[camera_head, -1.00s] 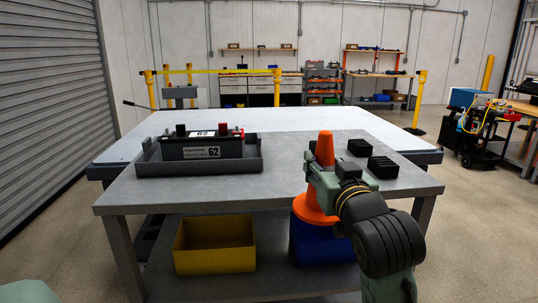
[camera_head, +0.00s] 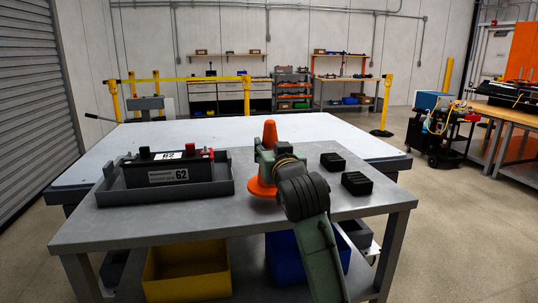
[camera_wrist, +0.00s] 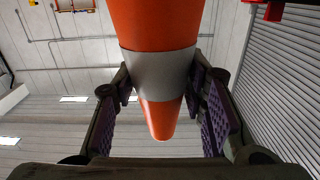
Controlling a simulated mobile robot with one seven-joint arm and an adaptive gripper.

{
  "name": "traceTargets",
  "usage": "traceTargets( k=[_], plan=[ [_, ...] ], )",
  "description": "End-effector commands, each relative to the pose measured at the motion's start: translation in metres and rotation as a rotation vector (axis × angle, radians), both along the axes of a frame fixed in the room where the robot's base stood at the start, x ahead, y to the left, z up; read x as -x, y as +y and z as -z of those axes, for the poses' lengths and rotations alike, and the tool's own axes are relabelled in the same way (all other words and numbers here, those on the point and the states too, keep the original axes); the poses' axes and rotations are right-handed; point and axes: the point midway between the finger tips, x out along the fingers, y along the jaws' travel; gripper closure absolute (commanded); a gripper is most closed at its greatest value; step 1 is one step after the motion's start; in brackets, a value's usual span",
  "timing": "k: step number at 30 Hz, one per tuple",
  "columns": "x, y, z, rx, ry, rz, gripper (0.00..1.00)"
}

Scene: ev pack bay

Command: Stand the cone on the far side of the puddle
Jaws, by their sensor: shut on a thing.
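The orange cone (camera_head: 270,131) is upright in the head view, with its wide orange base (camera_head: 261,188) in front of the grey tabletop. My gripper (camera_head: 266,154) is shut on the cone's body from the near side. In the wrist view the cone (camera_wrist: 162,115) shows a white band, and my gripper's two purple-padded fingers (camera_wrist: 169,95) lie on either side of it. My arm hides part of the cone in the head view. I cannot tell whether the base touches the table. No puddle is visible in these frames.
The grey table (camera_head: 130,222) holds a black battery (camera_head: 170,175) in a grey tray (camera_head: 225,187) on the left and two black blocks (camera_head: 357,183) on the right. Yellow (camera_head: 190,270) and blue (camera_head: 284,258) bins sit below. Open floor (camera_head: 455,220) lies to the right.

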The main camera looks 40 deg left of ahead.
Motion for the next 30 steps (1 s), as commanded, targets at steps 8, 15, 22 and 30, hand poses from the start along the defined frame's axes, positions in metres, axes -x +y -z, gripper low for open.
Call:
traceTargets(
  k=[8, 15, 22, 30],
  plan=[
    [-0.015, 0.014, 0.008, 0.000, 0.001, 0.001, 1.00],
    [-0.015, 0.014, 0.035, -0.001, 0.000, 0.001, 1.00],
    [-0.014, 0.014, 0.037, -0.002, -0.001, 0.000, 1.00],
    [-0.014, 0.014, 0.038, -0.001, -0.001, 0.000, 0.50]
  ],
)
